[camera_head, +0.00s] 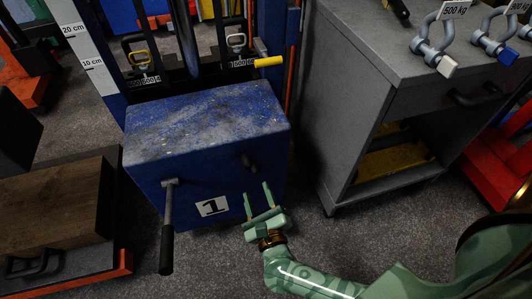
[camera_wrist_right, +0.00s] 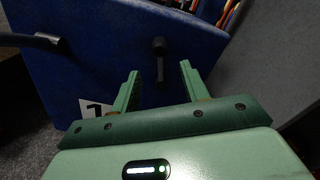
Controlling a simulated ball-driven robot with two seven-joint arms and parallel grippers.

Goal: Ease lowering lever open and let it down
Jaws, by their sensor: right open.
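A blue load block (camera_head: 205,130) marked with the number 1 stands in front of the lifting mast. A short dark lever (camera_head: 249,162) sits on its front face, right of centre; I take it as the lowering lever. It also shows in the right wrist view (camera_wrist_right: 158,62), pointing down from its pivot. My right gripper (camera_head: 257,189) is open and empty, below the lever and in front of the blue face. In the wrist view its fingers (camera_wrist_right: 160,70) frame the lever, with no clear contact. My left gripper is not in view.
A long handle with a black grip (camera_head: 167,245) hangs at the block's left front. A yellow-tipped handle (camera_head: 268,62) is behind the block. A grey cabinet (camera_head: 360,80) stands at right, a wooden block (camera_head: 55,205) at left. Open floor lies in front.

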